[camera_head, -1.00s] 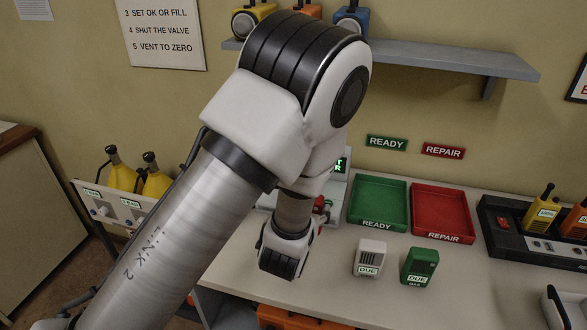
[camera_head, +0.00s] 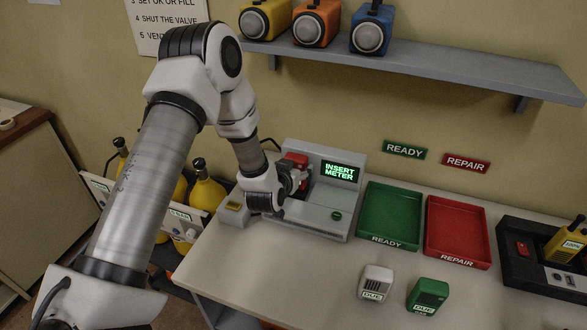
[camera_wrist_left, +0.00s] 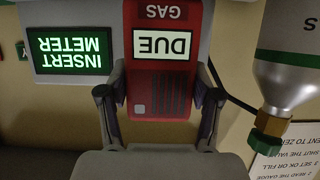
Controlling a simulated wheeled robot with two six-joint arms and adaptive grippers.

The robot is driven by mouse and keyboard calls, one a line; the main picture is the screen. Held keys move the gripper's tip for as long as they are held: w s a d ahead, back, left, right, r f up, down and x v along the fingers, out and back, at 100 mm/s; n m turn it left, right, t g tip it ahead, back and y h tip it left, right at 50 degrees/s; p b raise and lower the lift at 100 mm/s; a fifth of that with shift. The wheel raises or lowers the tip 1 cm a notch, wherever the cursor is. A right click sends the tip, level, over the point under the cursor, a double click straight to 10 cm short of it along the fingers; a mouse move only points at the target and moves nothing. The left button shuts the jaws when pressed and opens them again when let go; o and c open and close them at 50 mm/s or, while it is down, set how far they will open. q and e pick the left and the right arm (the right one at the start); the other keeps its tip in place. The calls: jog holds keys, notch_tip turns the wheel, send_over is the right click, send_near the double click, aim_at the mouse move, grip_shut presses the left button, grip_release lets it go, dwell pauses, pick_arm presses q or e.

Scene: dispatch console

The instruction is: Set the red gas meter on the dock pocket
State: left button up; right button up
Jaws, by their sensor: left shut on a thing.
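The red gas meter (camera_wrist_left: 160,95) shows upside down in the left wrist view, with a "DUE" label. My left gripper (camera_wrist_left: 160,105) is shut on it, one finger on each side. In the head view the red meter (camera_head: 296,160) is at the left part of the grey dock (camera_head: 317,215), partly hidden by my left gripper (camera_head: 297,181). The dock's screen (camera_head: 340,171) reads "INSERT METER". I cannot tell whether the meter touches the pocket, which is hidden behind the gripper and meter. My right gripper is not in view.
A green READY tray (camera_head: 391,217) and a red REPAIR tray (camera_head: 458,231) stand right of the dock. A white meter (camera_head: 376,281) and a green meter (camera_head: 427,295) stand in front. Yellow cylinders (camera_head: 205,192) are at the left. A wall shelf (camera_head: 430,68) runs above.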

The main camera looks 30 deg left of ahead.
pick_arm(q)
jog(key=shift+w+a+r, duration=0.1)
jog(key=shift+a+r, duration=0.2)
jog(key=shift+a, duration=0.1)
notch_tip(320, 180, down, 4)
jog(key=shift+r+p, duration=0.1)
jog(key=shift+p, duration=0.8)
jog(key=shift+w+f, duration=0.15)
jog(key=shift+f, duration=0.05)
jog(key=shift+s+b, duration=0.2)
jog(key=shift+b, duration=0.1)
jog(key=o, duration=1.3)
jog(key=shift+w+f, duration=0.1)
